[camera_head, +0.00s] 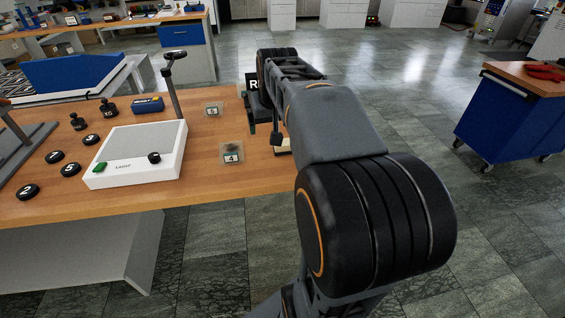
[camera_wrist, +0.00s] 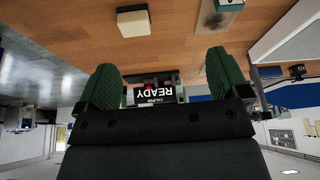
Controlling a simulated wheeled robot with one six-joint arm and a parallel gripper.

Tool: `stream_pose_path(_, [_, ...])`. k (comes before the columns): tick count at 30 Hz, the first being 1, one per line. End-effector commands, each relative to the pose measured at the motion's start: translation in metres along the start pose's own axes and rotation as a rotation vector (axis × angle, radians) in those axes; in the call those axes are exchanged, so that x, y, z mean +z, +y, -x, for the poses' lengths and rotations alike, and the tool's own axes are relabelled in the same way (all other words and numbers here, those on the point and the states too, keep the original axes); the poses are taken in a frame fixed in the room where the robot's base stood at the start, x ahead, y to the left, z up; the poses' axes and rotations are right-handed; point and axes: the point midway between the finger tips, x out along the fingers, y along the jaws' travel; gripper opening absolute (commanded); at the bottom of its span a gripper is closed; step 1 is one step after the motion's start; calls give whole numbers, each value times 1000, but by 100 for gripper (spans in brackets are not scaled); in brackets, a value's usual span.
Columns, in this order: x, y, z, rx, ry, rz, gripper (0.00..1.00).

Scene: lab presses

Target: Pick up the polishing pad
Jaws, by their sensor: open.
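In the head view a cream piece (camera_head: 284,151) at the bench edge, mostly hidden behind my arm, seems to be the same block. My gripper (camera_wrist: 163,76) has its green-padded fingers spread with nothing held between them. The block lies beyond the fingers, above them in the wrist picture, and is not touched. The fingers cannot be made out clearly in the head view.
A caliper device with a READY display (camera_wrist: 155,92) shows between the fingers. Small plate 4 (camera_head: 232,153) and another plate (camera_head: 213,109) lie nearby.

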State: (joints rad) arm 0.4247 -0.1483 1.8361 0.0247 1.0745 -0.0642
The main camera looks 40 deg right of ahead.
Motion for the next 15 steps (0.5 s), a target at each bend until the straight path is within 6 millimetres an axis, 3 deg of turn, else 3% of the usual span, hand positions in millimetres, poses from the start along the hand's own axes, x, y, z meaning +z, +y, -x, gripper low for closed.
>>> stream_pose_path(1, [-5,16,-16,13,2,-32,94])
stream_pose_path(6, [-20,42,-31,33,9,-79,94])
stream_pose_path(15, [-24,46,-82,34,9,-82,94])
